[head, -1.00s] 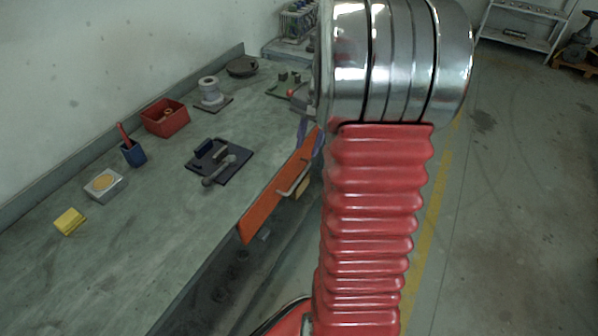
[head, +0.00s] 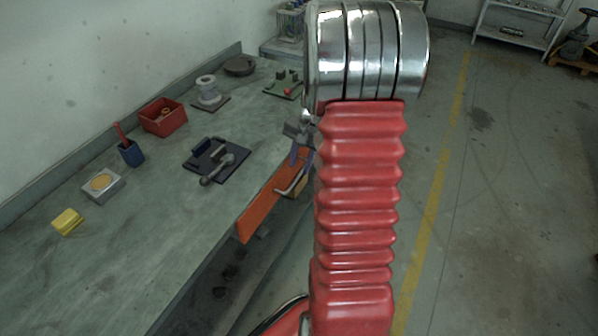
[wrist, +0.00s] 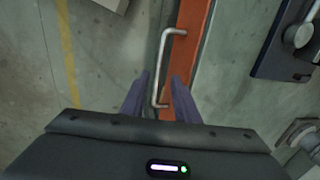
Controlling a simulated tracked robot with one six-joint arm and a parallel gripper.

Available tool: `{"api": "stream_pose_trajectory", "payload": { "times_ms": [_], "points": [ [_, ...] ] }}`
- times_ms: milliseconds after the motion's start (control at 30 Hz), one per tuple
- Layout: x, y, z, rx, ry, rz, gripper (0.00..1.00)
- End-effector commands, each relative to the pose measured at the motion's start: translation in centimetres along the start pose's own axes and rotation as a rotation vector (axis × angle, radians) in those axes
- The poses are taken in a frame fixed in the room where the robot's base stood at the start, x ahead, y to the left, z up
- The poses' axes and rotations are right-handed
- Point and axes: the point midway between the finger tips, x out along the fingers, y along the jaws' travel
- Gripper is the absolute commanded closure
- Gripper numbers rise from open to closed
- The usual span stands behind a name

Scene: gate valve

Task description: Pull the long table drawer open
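The long drawer's orange front (head: 262,210) runs along the workbench's front edge. Its bent metal handle (head: 291,186) sticks out from the front on the aisle side. In the wrist view the orange front (wrist: 194,40) runs from the top towards my gripper, and the handle (wrist: 161,66) shows as a long grey bar. My gripper (wrist: 160,88) is open, its two purple fingers apart, with the handle's near end in the gap between them. I cannot tell whether a finger touches it. In the head view the gripper (head: 303,152) is partly hidden by my arm at the drawer's far end.
The bench top (head: 150,240) holds a dark plate with a lever (head: 217,162), a red box (head: 163,118), a blue cup (head: 131,153), a yellow block (head: 67,221) and other fixtures. The floor aisle (head: 500,200) to the right is clear. A white shelf (head: 515,25) stands far off.

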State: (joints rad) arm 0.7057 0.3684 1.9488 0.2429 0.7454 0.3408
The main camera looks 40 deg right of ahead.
Motion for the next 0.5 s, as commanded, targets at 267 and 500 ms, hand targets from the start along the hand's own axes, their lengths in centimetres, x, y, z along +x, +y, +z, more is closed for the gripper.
{"api": "stream_pose_trajectory", "payload": {
  "times_ms": [267, 500],
  "points": [
    [3.9, 0.0, 0.1, 0.001, -0.003, 0.001, 0.72],
    [4.8, 0.0, 0.0, 0.001, 0.000, 0.000, 0.72]
  ]
}}
